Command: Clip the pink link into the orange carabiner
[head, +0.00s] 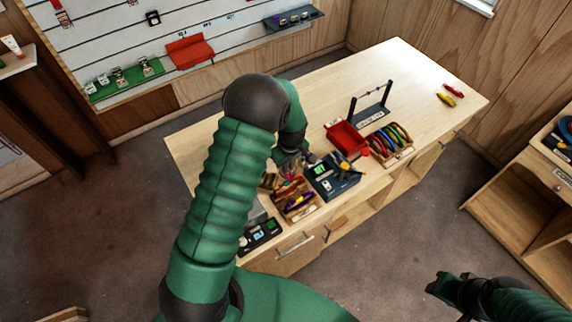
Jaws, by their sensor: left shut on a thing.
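My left gripper (290,163) is over the near left part of the workbench, its fingers partly hidden by my own arm. It is shut on a small pink piece, which looks like the pink link (287,172), just above a wooden tray (301,213) of coloured gear. The link's exact shape is too small to make out. I cannot single out the orange carabiner; several coloured pieces lie in that tray and in a second wooden tray (408,153) to the right. My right gripper (434,283) is away from the bench at the lower right; its opening is unclear.
The workbench (425,75) also bears a dark device (322,187), a red bin (341,138), a black post stand (371,112) and a yellow piece (446,99) with a red piece (453,90). The bench's far right is mostly clear. A wooden shelf unit (513,190) stands right.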

